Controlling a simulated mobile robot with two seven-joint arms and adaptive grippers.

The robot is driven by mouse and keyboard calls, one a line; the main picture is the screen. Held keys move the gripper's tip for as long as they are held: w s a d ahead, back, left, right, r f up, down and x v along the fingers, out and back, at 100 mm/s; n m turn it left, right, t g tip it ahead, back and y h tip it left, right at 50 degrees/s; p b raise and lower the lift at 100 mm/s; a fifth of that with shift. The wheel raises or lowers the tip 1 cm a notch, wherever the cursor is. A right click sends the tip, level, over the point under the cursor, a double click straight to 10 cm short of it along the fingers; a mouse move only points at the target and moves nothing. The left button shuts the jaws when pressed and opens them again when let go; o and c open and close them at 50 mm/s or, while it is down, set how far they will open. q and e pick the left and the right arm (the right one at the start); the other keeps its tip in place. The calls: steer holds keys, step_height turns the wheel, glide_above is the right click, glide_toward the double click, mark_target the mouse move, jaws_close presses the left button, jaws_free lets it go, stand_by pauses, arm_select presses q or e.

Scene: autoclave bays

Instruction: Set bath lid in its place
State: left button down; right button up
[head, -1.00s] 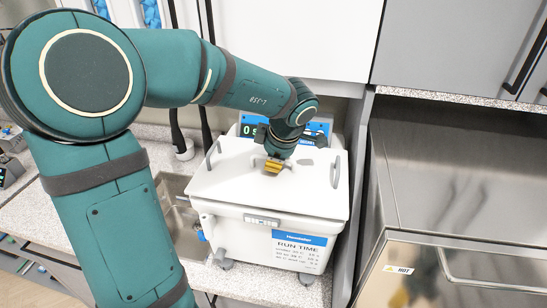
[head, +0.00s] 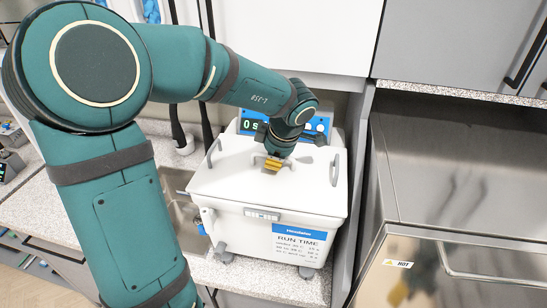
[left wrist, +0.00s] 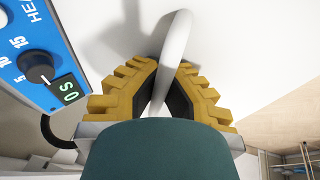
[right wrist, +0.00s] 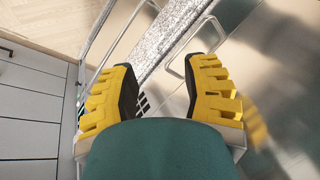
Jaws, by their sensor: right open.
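My left gripper (head: 272,163) points down at the lid's middle. In the left wrist view its yellow fingers (left wrist: 168,75) are closed around a white looped handle (left wrist: 180,38) on the lid. My right gripper (right wrist: 165,68) is open and empty, away from the bath.
A blue control panel (head: 318,126) stands behind the lid. A sink (head: 182,212) lies left of the bath. A steel unit with a HOT label (head: 398,264) stands to the right, past a narrow side panel. White cabinets hang above.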

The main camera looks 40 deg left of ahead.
arm_select(q)
steer(key=shift+f, duration=0.15)
stand_by(0.7)
steer(key=c, duration=1.1)
jaws_free()
steer(key=shift+o, duration=0.2)
steer(key=shift+s+f, duration=0.1)
steer(key=shift+d, duration=0.1)
steer(key=w+v, duration=0.1)
steer(key=v, duration=1.1)
steer(key=shift+s, duration=0.4)
steer(key=shift+s, duration=0.1)
